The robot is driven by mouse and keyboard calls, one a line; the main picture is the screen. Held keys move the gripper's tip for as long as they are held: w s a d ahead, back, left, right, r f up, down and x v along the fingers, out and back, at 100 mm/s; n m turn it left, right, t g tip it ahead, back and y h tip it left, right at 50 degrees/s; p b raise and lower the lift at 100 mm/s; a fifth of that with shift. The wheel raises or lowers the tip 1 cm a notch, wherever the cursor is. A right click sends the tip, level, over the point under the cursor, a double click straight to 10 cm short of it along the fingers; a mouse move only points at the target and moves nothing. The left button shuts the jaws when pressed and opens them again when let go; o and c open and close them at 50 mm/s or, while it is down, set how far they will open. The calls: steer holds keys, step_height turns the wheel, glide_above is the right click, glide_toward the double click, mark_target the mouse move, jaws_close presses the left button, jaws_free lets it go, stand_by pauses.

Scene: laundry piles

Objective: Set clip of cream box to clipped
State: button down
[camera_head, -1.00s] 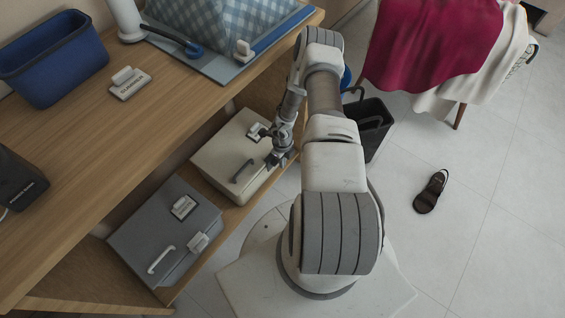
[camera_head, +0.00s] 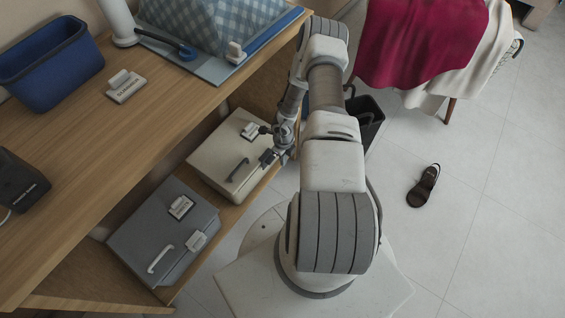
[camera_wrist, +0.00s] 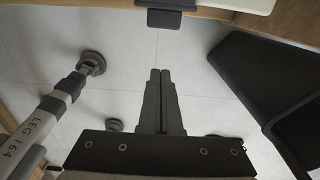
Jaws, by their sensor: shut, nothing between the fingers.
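The cream box (camera_head: 213,162) sits on the lower shelf, with a dark handle and a white label on its lid. Its dark clip (camera_head: 267,158) is at the right front edge, close to my arm's end. In the wrist view the clip (camera_wrist: 165,14) shows at the top centre, jutting out past the box edge over the floor. A corner of the cream box (camera_wrist: 240,4) shows at the top right. My gripper (camera_wrist: 160,72) is shut and empty, its tips pointing at the clip with a gap between. My wrist partly hides the box's right side in the head view.
A grey box (camera_head: 140,235) with a pale handle and clip stands beside the cream box. The wooden tabletop (camera_head: 150,120) overhangs the shelf. A black bin (camera_head: 368,118) stands right of my arm. A sandal (camera_head: 423,186) lies on open floor.

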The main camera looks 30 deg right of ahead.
step_height(320, 180, up, 7)
steer(key=w+p, duration=0.1)
steer(key=w, duration=0.1)
steer(key=shift+a+f+p, duration=0.15)
steer(key=shift+a+p, duration=0.25)
